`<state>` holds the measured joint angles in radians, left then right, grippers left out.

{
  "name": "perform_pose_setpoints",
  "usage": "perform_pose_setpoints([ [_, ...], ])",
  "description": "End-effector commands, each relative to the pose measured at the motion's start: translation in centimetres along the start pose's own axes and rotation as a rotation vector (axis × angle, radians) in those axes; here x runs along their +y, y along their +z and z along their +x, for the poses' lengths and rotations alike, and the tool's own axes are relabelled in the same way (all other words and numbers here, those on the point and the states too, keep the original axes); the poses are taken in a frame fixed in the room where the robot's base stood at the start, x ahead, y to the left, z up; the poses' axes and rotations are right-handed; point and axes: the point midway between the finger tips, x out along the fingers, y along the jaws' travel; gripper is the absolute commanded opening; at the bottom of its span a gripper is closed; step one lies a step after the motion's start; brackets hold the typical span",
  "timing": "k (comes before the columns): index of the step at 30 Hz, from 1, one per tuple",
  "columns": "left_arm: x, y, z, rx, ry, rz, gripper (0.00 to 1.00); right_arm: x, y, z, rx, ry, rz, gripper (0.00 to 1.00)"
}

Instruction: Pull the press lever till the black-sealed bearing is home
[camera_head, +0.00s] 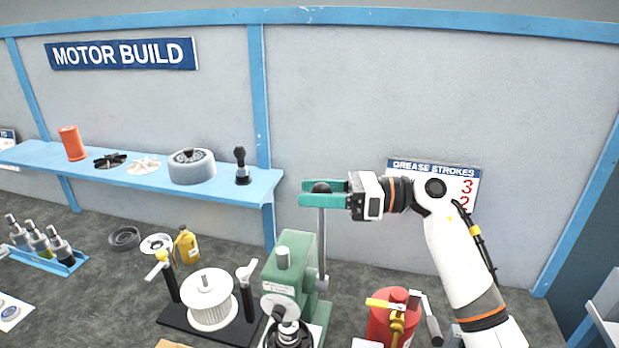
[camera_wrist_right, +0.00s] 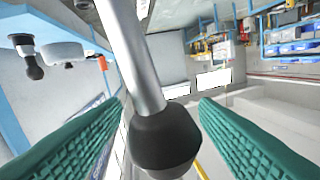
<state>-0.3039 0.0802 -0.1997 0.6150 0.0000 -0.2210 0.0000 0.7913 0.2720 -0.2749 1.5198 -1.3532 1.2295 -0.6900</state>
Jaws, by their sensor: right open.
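The green press (camera_head: 290,268) stands on the bench at the lower middle of the head view. Its lever (camera_head: 322,245) rises nearly upright on the press's right side and ends in a black knob (camera_head: 319,188). My right gripper (camera_head: 322,192) is open at the top of the lever, with its teal fingers on either side of the knob. In the right wrist view the black knob (camera_wrist_right: 165,138) sits between the two spread fingers, with a gap visible on each side. The bearing cannot be clearly made out; a dark round part (camera_head: 289,335) shows under the ram. My left gripper is out of view.
A motor fixture with a white ribbed rotor (camera_head: 210,298) stands left of the press. A red grease can (camera_head: 392,318) with a yellow fitting stands to its right. A blue shelf (camera_head: 130,180) with parts runs along the wall at left. A yellow bottle (camera_head: 186,245) stands behind the fixture.

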Motion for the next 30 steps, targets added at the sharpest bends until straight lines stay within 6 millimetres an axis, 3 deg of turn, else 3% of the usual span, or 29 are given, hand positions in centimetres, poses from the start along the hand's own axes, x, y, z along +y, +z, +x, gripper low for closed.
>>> perform_pose_setpoints([
  [4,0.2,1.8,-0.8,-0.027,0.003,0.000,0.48,0.0,-0.1,1.2,0.001,0.000,0.001,0.55],
  [14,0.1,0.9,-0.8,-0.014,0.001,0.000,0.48,0.0,0.1,1.4,0.001,0.001,0.000,0.53],
  [24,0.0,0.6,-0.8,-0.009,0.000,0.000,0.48,0.0,0.0,1.4,0.001,0.001,0.000,0.00],
  [30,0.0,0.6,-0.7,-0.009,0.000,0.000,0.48,0.0,0.1,1.4,0.001,0.001,-0.002,0.00],
])
